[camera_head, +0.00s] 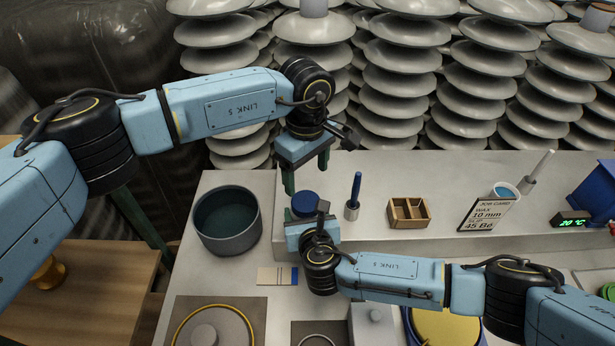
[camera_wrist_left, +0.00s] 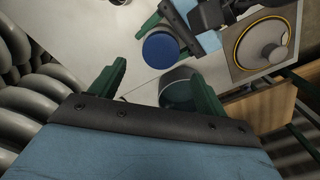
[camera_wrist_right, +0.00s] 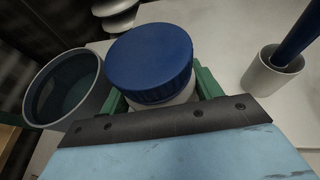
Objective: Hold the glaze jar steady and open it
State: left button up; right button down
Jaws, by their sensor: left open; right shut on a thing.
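The glaze jar has a blue ribbed lid (camera_head: 305,203) and a pale body (camera_wrist_right: 180,98). It stands upright on the table with the lid on. The lid also shows in the left wrist view (camera_wrist_left: 160,50). My right gripper (camera_wrist_right: 162,92) is shut on the jar's body, its green fingers on either side below the lid. In the head view the right gripper hides most of the body. My left gripper (camera_head: 306,178) is open and empty, above the jar and apart from the lid. Its green fingers point down; they also show in the left wrist view (camera_wrist_left: 155,85).
A dark grey pot (camera_head: 227,220) stands left of the jar. A small cup with a blue-handled tool (camera_head: 354,195) and a wooden box (camera_head: 408,212) stand to the right. A job card (camera_head: 487,214) is farther right. Insulator stacks (camera_head: 395,80) line the back.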

aim_at(307, 201)
pick_arm(q)
notch_tip(307, 201, down, 8)
jog(key=shift+r, duration=0.1)
dwell(0.4)
jog(key=c, duration=1)
jog(key=shift+w+r+n, duration=0.1)
jog(key=shift+n, duration=1.6)
jog(key=o, duration=1)
jog(key=shift+o, duration=0.4)
jog(key=shift+s, duration=0.2)
